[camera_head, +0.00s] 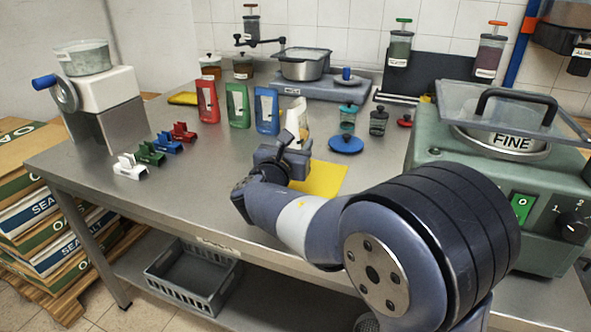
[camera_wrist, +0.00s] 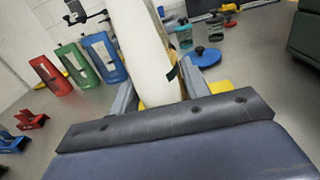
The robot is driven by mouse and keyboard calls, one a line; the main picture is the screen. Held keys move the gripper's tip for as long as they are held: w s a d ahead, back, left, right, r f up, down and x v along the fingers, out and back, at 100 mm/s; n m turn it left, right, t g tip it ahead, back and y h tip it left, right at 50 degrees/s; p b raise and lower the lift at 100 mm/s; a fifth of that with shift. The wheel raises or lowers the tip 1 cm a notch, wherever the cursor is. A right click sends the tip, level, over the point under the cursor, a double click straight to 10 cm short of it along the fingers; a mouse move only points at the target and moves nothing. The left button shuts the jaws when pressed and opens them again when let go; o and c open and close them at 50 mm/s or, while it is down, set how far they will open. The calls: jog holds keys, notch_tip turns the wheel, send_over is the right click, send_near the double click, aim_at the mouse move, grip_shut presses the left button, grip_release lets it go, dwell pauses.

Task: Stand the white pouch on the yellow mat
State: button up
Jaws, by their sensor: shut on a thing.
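The white pouch (camera_head: 301,117) is upright in the head view, partly hidden by my gripper (camera_head: 291,150). In the wrist view the pouch (camera_wrist: 148,45) fills the space between the two grey fingers of my gripper (camera_wrist: 160,92), which is shut on it. The yellow mat (camera_head: 325,179) lies flat on the steel table, beneath and just in front of my gripper. Bits of the mat (camera_wrist: 223,86) show beside the fingers in the wrist view. The pouch's lower end is hidden, so I cannot tell whether it touches the mat.
Red (camera_head: 208,103), green (camera_head: 238,105) and blue (camera_head: 267,110) pouches stand left of the white one. A blue disc (camera_head: 346,144) and small jars (camera_head: 378,122) are to the right. Several coloured clips (camera_head: 150,153) sit at left. A green machine (camera_head: 490,190) stands at right.

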jog(key=shift+f+b, duration=0.85)
jog(key=shift+f, duration=1.55)
jog(key=shift+f, duration=0.1)
jog(key=shift+f, duration=0.2)
jog(key=o, duration=1.2)
jog(key=shift+r, duration=0.1)
jog(key=shift+r, duration=0.2)
jog(key=shift+s+a, duration=0.1)
jog(key=shift+s, duration=0.2)
jog(key=p+v, duration=0.1)
jog(key=v, duration=1)
jog(key=shift+s+p, duration=0.25)
jog(key=shift+p, duration=0.1)
